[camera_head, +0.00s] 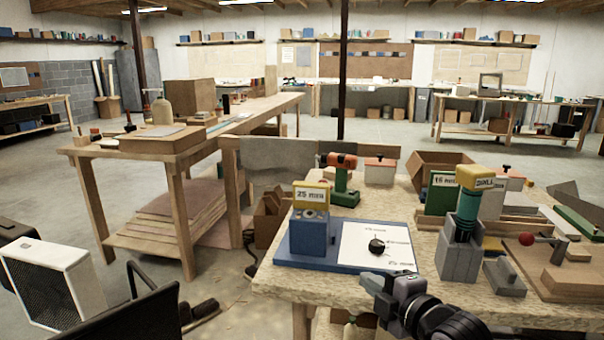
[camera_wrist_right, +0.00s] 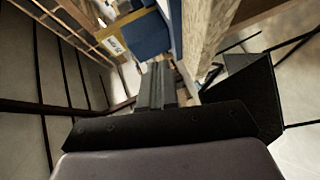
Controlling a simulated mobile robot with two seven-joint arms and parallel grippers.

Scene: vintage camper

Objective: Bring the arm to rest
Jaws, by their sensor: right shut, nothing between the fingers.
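My right arm comes in from the bottom of the head view, and its dark right gripper (camera_head: 371,284) is at the near edge of the workbench (camera_head: 290,276), in front of the blue board. The gripper is shut and empty. In the right wrist view its closed fingers (camera_wrist_right: 155,85) point towards the blue block (camera_wrist_right: 148,36), apart from it. My left gripper is not in view.
On the bench are a blue board (camera_head: 300,257) with a white card (camera_head: 362,245), a blue block labelled 25 mm (camera_head: 309,237), a grey holder with a green-handled tool (camera_head: 459,246) and a drill (camera_head: 342,180). A longer table (camera_head: 235,119) stands behind left.

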